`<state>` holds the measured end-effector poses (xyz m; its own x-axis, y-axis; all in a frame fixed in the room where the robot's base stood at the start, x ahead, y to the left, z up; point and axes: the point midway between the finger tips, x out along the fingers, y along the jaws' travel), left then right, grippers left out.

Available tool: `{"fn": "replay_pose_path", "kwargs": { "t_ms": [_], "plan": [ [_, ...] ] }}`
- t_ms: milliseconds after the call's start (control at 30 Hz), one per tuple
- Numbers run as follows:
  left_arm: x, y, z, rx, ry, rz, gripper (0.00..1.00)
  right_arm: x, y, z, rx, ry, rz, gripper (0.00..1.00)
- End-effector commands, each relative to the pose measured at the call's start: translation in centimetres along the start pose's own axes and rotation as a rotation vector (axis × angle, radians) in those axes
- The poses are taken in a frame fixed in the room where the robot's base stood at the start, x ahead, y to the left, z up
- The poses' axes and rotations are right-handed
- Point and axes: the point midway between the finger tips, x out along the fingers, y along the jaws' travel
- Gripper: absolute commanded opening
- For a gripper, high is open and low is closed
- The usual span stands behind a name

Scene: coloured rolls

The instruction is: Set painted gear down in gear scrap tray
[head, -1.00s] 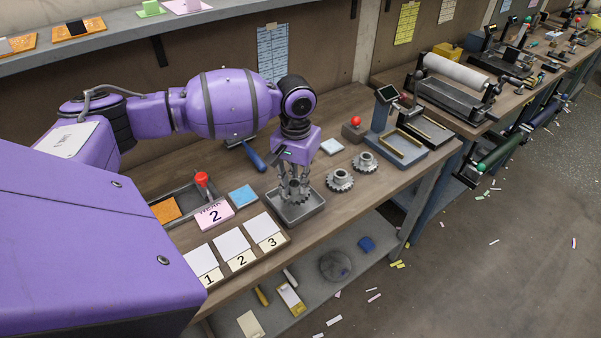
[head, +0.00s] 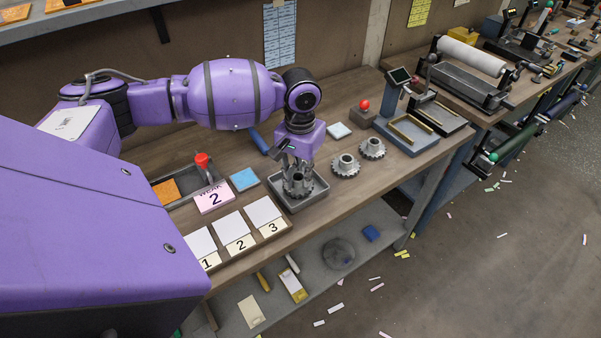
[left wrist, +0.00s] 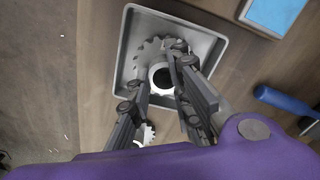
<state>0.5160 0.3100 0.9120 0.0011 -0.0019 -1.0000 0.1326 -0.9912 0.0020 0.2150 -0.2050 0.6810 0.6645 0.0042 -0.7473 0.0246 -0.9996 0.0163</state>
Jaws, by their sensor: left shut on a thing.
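The gear (head: 298,188) held in my left gripper (head: 298,172) is grey and toothed, with a raised hub. It is inside the square grey scrap tray (head: 318,196), low within its walls. Whether it touches the tray floor is hard to tell. In the left wrist view my left gripper's fingers (left wrist: 166,92) close around the hub of the gear (left wrist: 148,56), which lies within the rim of the tray (left wrist: 214,42). The fingers hide part of the gear. My right gripper is not in view.
Two more grey gears (head: 345,166) (head: 372,148) stand right of the tray. Three numbered pads (head: 232,229), a pink card marked 2 (head: 214,198) and a blue block (head: 244,179) lie to the left. A blue-handled tool (head: 258,141) lies behind. A red-knobbed box (head: 364,112) stands farther back.

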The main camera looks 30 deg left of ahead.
Motion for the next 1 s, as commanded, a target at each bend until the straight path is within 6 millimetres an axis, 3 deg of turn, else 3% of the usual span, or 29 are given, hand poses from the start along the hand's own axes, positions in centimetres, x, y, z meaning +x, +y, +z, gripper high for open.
{"fn": "replay_pose_path", "kwargs": {
  "t_ms": [333, 367, 500, 833, 1000],
  "plan": [
    [0.7, 0.0, 0.0, 0.0, -0.001, 0.001, 0.0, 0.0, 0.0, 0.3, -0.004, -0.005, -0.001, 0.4],
    [0.7, 0.0, 0.0, 0.0, -0.001, 0.001, 0.21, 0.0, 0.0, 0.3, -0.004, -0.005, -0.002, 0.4],
    [0.7, 0.0, 0.0, 0.0, 0.0, 0.0, 0.4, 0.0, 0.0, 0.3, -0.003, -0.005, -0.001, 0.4],
    [0.6, 0.0, 0.0, 0.0, 0.0, 0.0, 0.41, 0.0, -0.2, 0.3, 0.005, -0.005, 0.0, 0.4],
    [-1.3, 0.0, -0.1, 0.001, 0.003, 0.0, 0.41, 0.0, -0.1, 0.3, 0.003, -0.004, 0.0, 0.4]
  ]
}}
